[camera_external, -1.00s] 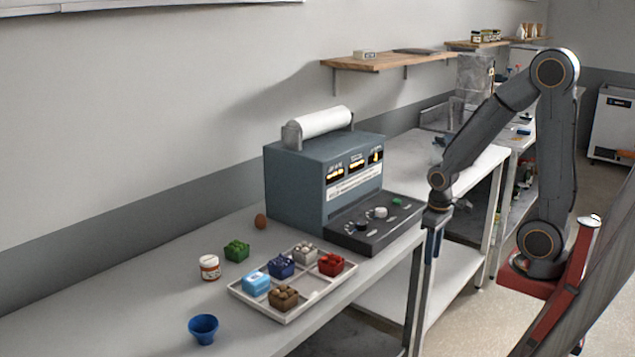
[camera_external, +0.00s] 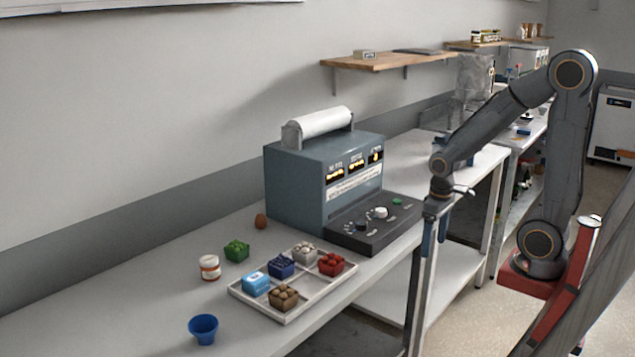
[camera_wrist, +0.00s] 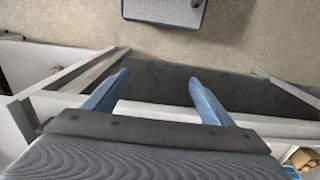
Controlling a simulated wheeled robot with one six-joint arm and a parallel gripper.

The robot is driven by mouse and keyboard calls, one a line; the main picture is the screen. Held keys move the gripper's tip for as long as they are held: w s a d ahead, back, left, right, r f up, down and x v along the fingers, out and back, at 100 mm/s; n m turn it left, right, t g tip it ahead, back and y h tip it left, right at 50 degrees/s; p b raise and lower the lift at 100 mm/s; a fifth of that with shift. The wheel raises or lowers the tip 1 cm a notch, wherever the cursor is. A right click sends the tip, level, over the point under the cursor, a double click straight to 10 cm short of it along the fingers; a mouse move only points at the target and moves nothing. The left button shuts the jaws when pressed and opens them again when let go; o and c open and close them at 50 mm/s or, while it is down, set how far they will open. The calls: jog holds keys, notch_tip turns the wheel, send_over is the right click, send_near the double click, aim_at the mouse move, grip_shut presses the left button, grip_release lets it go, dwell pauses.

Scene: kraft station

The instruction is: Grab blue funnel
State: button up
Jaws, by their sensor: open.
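The blue funnel (camera_external: 203,328) looks like a small blue cup with an open top. It stands on the near left part of the table in the external view, left of the tray. My gripper (camera_external: 435,238) hangs pointing down beside the table's right edge, far to the right of the funnel. In the wrist view its two blue fingers (camera_wrist: 155,92) are spread apart with nothing between them. The funnel does not show in the wrist view.
A white tray (camera_external: 318,293) with several small coloured containers lies right of the funnel. A white jar (camera_external: 209,267), a green container (camera_external: 236,250) and a brown egg-like object (camera_external: 260,221) stand behind. A grey machine (camera_external: 295,185) stands between tray and wall. The table's left part is clear.

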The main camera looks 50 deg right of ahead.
notch_tip(320, 180, up, 13)
jog(key=w+a+r+n+t+y+p, duration=0.25)
jog(key=w+a+n, duration=0.25)
jog(key=w+a, duration=1.75)
jog(key=n+y+p, duration=0.3)
jog(key=n, duration=0.3)
send_over(204, 324)
jog(key=s+d, duration=0.3)
jog(key=d, duration=0.1)
notch_tip(204, 324, down, 8)
jog(key=shift+t, duration=0.45)
jog(key=shift+p+x, duration=1.35)
jog(key=shift+x, duration=2.55)
jog(key=shift+w+d, duration=0.1)
jog(key=shift+w, duration=0.05)
